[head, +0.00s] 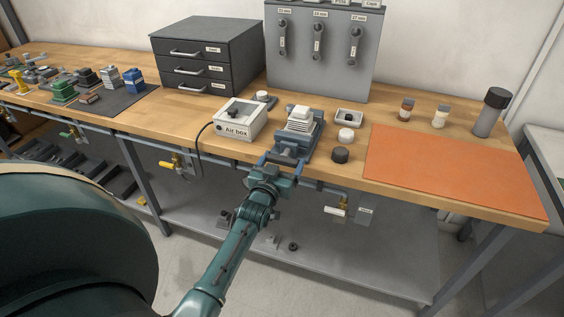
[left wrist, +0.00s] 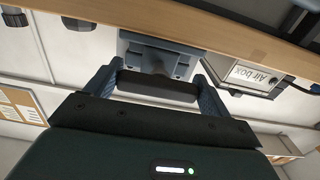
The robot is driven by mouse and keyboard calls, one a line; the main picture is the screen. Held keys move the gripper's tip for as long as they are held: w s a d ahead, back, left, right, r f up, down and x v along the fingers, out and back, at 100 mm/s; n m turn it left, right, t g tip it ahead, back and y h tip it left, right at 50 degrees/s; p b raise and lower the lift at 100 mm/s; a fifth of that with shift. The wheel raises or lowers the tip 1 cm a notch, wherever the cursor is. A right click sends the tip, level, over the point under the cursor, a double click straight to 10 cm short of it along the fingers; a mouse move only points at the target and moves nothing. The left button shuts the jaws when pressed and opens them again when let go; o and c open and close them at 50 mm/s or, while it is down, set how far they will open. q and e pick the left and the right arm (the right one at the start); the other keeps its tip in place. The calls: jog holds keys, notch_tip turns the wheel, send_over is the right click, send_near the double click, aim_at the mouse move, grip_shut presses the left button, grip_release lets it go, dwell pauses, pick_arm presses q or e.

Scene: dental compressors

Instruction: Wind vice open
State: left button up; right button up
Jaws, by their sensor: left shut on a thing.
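The vice (head: 293,146) is a blue-grey block at the front edge of the wooden bench, with a pale stepped piece (head: 300,119) at its top. My left gripper (head: 275,164) reaches up to its front from below. In the left wrist view, the vice's front face (left wrist: 152,58) lies beyond the fingers. A dark horizontal bar (left wrist: 158,86), which looks like the vice handle, spans between the two blue fingers of my left gripper (left wrist: 158,92). The fingers are shut on it. The screw behind the bar is mostly hidden. My right gripper is not in view.
The white air box (head: 240,119) stands close left of the vice. A black puck (head: 340,155), a white puck (head: 346,135) and a small tray (head: 349,118) stand close right. An orange mat (head: 445,170) covers the right end. A drawer cabinet (head: 205,58) stands behind.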

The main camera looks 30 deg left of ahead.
pick_arm(q)
jog(key=o, duration=0.9)
jog(key=v, duration=1.2)
jog(key=shift+b, duration=0.3)
jog(key=shift+f, duration=0.1)
